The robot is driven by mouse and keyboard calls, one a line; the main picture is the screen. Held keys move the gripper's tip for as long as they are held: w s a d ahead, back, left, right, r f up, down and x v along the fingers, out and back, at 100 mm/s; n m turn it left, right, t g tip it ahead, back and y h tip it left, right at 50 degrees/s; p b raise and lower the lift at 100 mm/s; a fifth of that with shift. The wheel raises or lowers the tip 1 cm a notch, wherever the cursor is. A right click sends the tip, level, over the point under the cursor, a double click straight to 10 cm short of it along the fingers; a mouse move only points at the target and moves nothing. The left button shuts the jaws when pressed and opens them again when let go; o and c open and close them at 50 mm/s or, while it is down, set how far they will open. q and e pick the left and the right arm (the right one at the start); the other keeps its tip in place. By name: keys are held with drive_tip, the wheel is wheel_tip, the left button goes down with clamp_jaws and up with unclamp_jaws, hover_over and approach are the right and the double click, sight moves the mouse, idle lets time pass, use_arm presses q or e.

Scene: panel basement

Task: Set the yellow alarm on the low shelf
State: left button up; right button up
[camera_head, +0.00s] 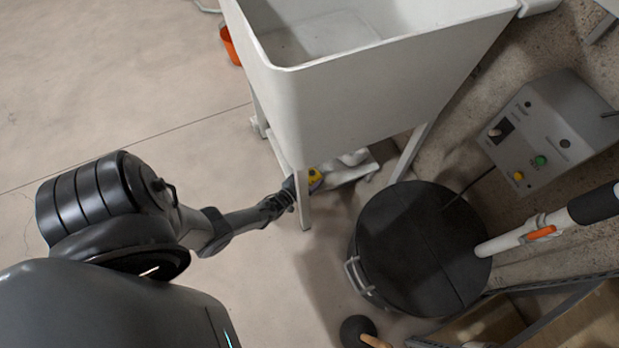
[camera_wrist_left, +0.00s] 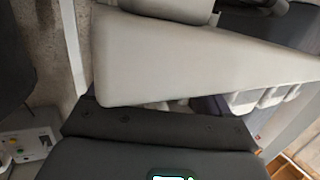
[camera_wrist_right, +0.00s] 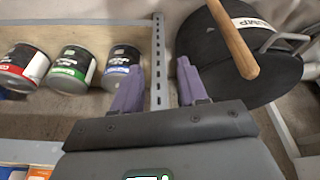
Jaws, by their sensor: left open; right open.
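A small yellow object (camera_head: 314,177), likely the alarm, shows beneath the white tub, just behind its front leg. My left gripper (camera_head: 308,184) reaches in from the left at that leg, with its fingertips partly hidden by it. It is open beside the yellow object; contact cannot be told. My right gripper (camera_wrist_right: 158,78) is open and empty in front of a metal rack (camera_wrist_right: 158,60). Which surface is the low shelf is unclear.
The white tub (camera_head: 385,90) stands on legs over pale items (camera_head: 350,172). A black lidded bin (camera_head: 425,245), a plunger (camera_head: 357,331) and a control box (camera_head: 550,125) are to the right. Several paint cans (camera_wrist_right: 75,68) line the rack. The floor at left is clear.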

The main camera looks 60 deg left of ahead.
use_arm(q)
drive_tip(key=p+v, duration=0.4)
drive_tip(key=v, duration=0.8)
drive_tip(key=shift+p, duration=0.4)
